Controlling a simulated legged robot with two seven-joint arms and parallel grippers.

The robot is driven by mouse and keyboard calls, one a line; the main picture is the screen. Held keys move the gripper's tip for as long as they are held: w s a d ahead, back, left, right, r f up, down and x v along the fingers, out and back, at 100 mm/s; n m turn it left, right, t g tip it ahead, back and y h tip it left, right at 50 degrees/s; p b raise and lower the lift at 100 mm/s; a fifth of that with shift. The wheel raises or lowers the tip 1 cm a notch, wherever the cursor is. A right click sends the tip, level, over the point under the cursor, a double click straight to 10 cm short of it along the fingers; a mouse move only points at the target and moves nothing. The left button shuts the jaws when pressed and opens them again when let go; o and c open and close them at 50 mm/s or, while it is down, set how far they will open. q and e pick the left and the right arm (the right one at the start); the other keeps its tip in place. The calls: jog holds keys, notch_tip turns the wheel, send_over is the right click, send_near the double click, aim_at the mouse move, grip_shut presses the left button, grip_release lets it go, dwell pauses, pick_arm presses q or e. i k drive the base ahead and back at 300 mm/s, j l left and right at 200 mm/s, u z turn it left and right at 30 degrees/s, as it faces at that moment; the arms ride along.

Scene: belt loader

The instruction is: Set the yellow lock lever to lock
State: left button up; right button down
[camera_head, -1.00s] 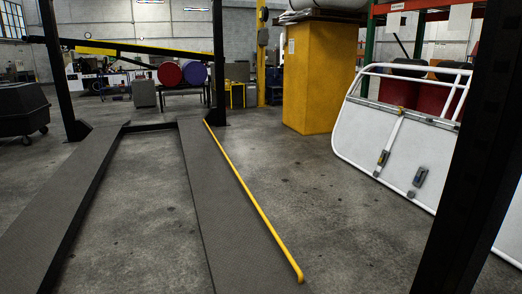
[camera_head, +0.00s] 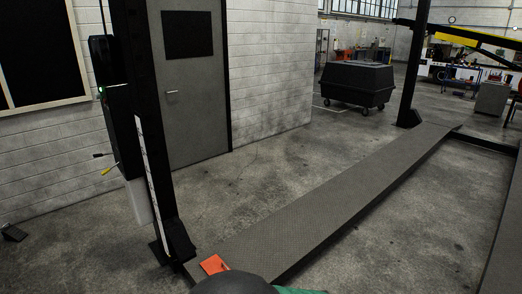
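A small yellow lever (camera_head: 108,170) sticks out from the left side of the black lift post (camera_head: 150,130), low on the control unit, tilted down to the left. A short black lever (camera_head: 100,155) sits just above it. The lever is small here, and any lock marking on it is too small to read. Neither of my grippers shows clearly. A dark rounded shape at the bottom edge may be part of my own body.
The lift's ramp runway (camera_head: 330,205) runs from the post's foot toward the back right. An orange piece (camera_head: 213,265) lies at its near end. A grey door (camera_head: 190,90) stands behind the post. A black wheeled bin (camera_head: 357,85) stands farther back. Floor left of the post is mostly clear.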

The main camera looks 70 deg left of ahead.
aim_at(104, 172)
jog(key=u, duration=0.4)
jog(key=l+u, duration=0.1)
jog(key=u, duration=0.35)
jog(key=k+u, duration=0.1)
jog(key=u, duration=0.75)
jog(key=i+u, duration=0.15)
jog(key=u, duration=1.45)
jog(key=j, duration=0.6)
jog(key=i+j, duration=0.1)
jog(key=j, duration=0.25)
jog(key=i+j, duration=0.15)
jog(key=j, duration=0.25)
jog(key=i+j+u, duration=0.1)
jog(key=j, duration=0.3)
jog(key=i+j, duration=0.1)
jog(key=j, duration=0.25)
jog(key=i+u, duration=0.15)
jog(key=i, duration=0.55)
jog(key=i+l+u, duration=0.15)
jog(key=i, duration=0.5)
jog(key=i+l+u, duration=0.25)
jog(key=i+l, duration=0.9)
jog(key=l, duration=0.6)
jog(key=i+l, duration=0.1)
jog(key=l, duration=0.6)
jog(key=u, duration=0.05)
